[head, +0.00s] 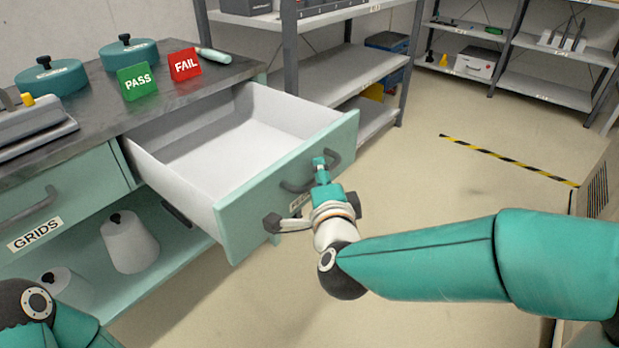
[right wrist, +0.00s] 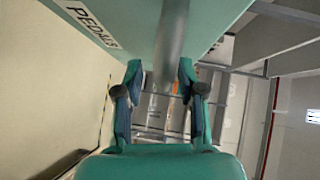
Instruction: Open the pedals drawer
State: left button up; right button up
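The pedals drawer (head: 240,205) is pulled far out of the teal cart, and its white inside is empty. Its front carries a dark curved handle (head: 330,163) and a label, partly covered in the head view. The label reads PEDALS in the right wrist view (right wrist: 90,24). My right gripper (head: 320,165) is at the handle.
A closed drawer labelled GRIDS (head: 35,234) is to the left. The worktop holds two teal lidded pots, a green PASS sign (head: 137,82) and a red FAIL sign (head: 185,64). Shelving (head: 345,75) stands behind. Open floor lies right of the drawer.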

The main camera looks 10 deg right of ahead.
jog(key=shift+r, duration=0.1)
jog(key=s+a+r, duration=0.1)
jog(key=s, duration=1)
jog(key=shift+s+r, duration=0.25)
jog(key=shift+s, duration=0.15)
